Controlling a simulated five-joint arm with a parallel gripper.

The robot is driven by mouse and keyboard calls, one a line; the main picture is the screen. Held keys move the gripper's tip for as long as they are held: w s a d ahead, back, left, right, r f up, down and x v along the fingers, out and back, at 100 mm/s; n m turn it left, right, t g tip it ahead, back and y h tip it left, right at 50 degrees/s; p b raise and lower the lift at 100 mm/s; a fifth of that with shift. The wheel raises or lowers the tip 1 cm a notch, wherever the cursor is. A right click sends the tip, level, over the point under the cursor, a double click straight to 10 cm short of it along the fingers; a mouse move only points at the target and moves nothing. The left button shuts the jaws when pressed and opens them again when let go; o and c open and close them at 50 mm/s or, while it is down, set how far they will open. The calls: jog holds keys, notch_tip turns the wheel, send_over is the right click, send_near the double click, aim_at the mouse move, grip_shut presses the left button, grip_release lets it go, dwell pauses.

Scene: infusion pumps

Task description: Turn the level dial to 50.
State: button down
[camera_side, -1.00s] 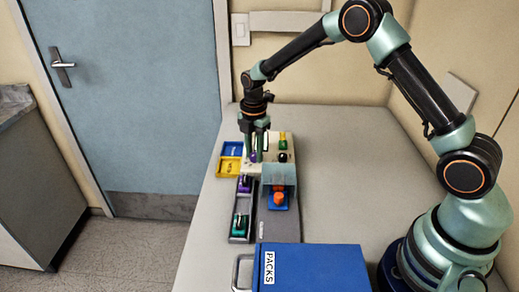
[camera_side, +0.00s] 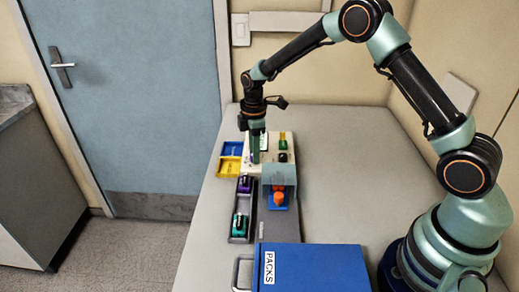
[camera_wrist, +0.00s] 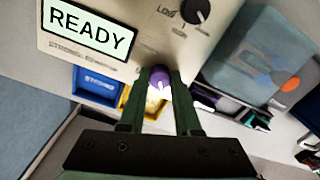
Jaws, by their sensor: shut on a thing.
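My gripper (camera_wrist: 160,100) is shut on a purple dial (camera_wrist: 158,76) on the front of the cream pump (camera_wrist: 110,40). The dial's top shows between the two green fingers, with a white mark near it. I cannot read a number at the dial. In the side view my gripper (camera_side: 256,158) points down at the pump and hides the purple dial. The pump's screen (camera_wrist: 90,27) reads READY. A black knob (camera_wrist: 196,11) with a white pointer and a LOW label sits further right on the pump.
A blue bin (camera_side: 232,148) and a yellow bin (camera_side: 230,165) stand left of the pump. A tray (camera_side: 239,236) holds a purple and a teal item. A clear cover (camera_side: 279,174), an orange knob (camera_side: 279,198) and a blue PACKS box (camera_side: 318,268) are nearer.

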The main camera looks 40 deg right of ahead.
jog(key=m, duration=0.4)
jog(key=shift+r+m, duration=0.1)
jog(key=shift+m, duration=0.2)
jog(key=m, duration=1.4)
jog(key=shift+m, duration=0.4)
jog(key=c, duration=0.6)
grip_release()
